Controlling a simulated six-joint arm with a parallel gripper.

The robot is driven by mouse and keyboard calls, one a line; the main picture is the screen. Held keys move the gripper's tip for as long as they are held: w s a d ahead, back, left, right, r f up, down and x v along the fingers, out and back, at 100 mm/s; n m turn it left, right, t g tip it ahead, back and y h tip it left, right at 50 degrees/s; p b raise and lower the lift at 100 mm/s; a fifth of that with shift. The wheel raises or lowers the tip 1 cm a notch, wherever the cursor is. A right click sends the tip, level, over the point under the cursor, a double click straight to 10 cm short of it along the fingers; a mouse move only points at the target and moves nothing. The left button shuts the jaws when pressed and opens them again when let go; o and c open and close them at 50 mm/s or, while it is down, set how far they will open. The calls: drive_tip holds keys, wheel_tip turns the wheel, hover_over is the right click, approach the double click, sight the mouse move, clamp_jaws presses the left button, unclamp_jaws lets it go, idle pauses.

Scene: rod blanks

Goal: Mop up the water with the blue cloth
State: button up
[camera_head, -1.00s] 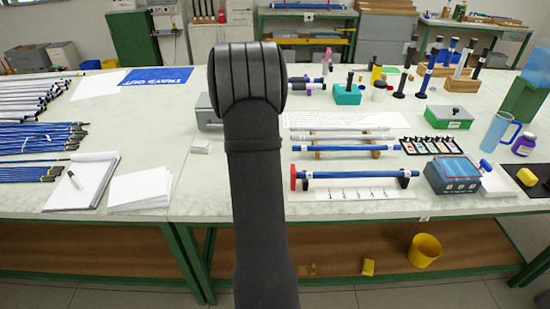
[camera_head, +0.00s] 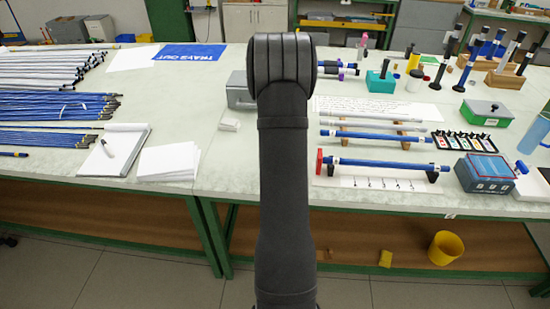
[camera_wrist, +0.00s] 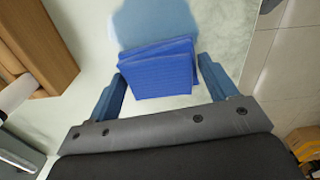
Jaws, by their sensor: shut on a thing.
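In the wrist view the blue cloth (camera_wrist: 157,72), folded in layers, is held between the two blue fingers of my gripper (camera_wrist: 161,66). The fingers are shut on it. A pale blue patch (camera_wrist: 150,20) lies on the pale tabletop just beyond the cloth; it looks like water, though I cannot rule out a shadow. Whether the cloth touches the tabletop is hard to tell. In the head view my own arm hides the gripper and cloth, and I see no clear water there.
In the wrist view a wooden block (camera_wrist: 40,45) with a white rod stands close on the left, and the table edge is on the right. In the head view, a blue rod on a stand (camera_head: 380,164), a grey-blue box (camera_head: 484,174) and paper sheets (camera_head: 168,163) sit near the front edge.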

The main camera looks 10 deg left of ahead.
drive_tip(key=shift+d+f, duration=0.4)
drive_tip(key=shift+d, duration=0.3)
drive_tip(key=shift+c, duration=0.5)
drive_tip(key=shift+d, duration=2.65)
drive_tip(key=shift+a, duration=3.5)
drive_tip(key=shift+d, duration=3.75)
drive_tip(key=shift+a, duration=3.75)
drive_tip(key=shift+d+r, duration=0.15)
drive_tip(key=shift+r, duration=3.9)
